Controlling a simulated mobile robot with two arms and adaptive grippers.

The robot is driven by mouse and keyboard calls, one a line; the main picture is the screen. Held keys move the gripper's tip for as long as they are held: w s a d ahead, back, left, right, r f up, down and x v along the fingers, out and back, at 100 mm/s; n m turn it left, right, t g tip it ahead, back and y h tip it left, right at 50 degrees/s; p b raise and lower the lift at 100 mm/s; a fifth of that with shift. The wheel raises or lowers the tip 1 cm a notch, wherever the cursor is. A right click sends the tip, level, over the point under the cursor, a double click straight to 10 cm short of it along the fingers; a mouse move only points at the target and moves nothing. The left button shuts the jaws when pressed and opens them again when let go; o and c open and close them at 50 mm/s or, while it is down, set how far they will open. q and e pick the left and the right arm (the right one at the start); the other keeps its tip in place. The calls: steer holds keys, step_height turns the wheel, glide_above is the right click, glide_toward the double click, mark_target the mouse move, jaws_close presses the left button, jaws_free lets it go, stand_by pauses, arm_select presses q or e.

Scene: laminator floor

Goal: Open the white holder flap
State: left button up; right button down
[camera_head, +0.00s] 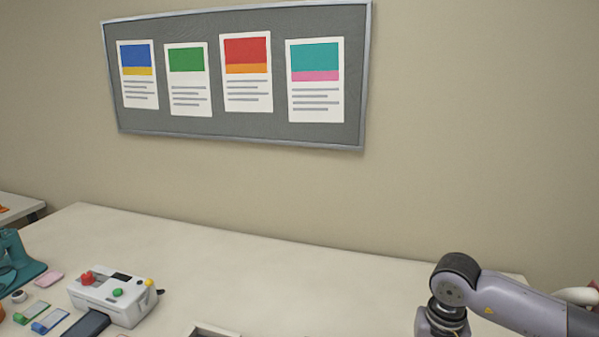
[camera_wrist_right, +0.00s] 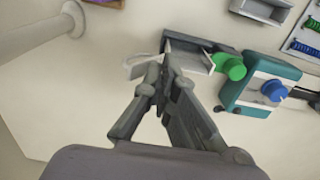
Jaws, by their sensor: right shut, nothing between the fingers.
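In the right wrist view, my right gripper (camera_wrist_right: 166,58) is shut and empty, its fingertips pointing up the picture. A thin white flap-like piece (camera_wrist_right: 142,63) lies just left of the fingertips, beside a grey open-fronted holder (camera_wrist_right: 196,62). The fingertips overlap the holder's left end in the picture; I cannot tell whether they touch it. The fingers hide part of the holder and flap, so how far the flap is open is unclear. In the head view only my right arm shows at lower right; its gripper is out of frame. My left gripper is not in view.
A grey tray (camera_wrist_right: 262,9) lies beyond. In the head view, a white machine (camera_head: 118,296) stands left on the table (camera_head: 270,275), whose middle is clear.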

steer(key=shift+d, duration=0.3)
steer(key=shift+s+d, duration=0.15)
steer(key=shift+d, duration=0.1)
steer(key=shift+s+d+r+b, duration=0.1)
steer(key=shift+d+b, duration=0.15)
steer(key=shift+d, duration=0.2)
steer(key=shift+s+d+r+b, duration=0.1)
steer(key=shift+d+b, duration=0.15)
steer(key=shift+d, duration=0.15)
steer(key=shift+r+p, duration=0.35)
steer(key=shift+r, duration=0.25)
steer(key=shift+s+a+r+p, duration=0.15)
steer(key=shift+r+p, duration=0.25)
steer(key=shift+r, duration=0.6)
steer(key=shift+s+a+r+p, duration=0.1)
steer(key=shift+r+p, duration=0.3)
steer(key=shift+r, duration=0.55)
steer(key=shift+w+a+r+p, duration=0.15)
steer(key=shift+r+p, duration=0.1)
steer(key=shift+r, duration=0.25)
steer(key=shift+w+a+r+p, duration=0.1)
steer(key=shift+r+p, duration=0.15)
steer(key=shift+r, duration=0.2)
steer(key=shift+a, duration=0.1)
steer(key=shift+a, duration=0.1)
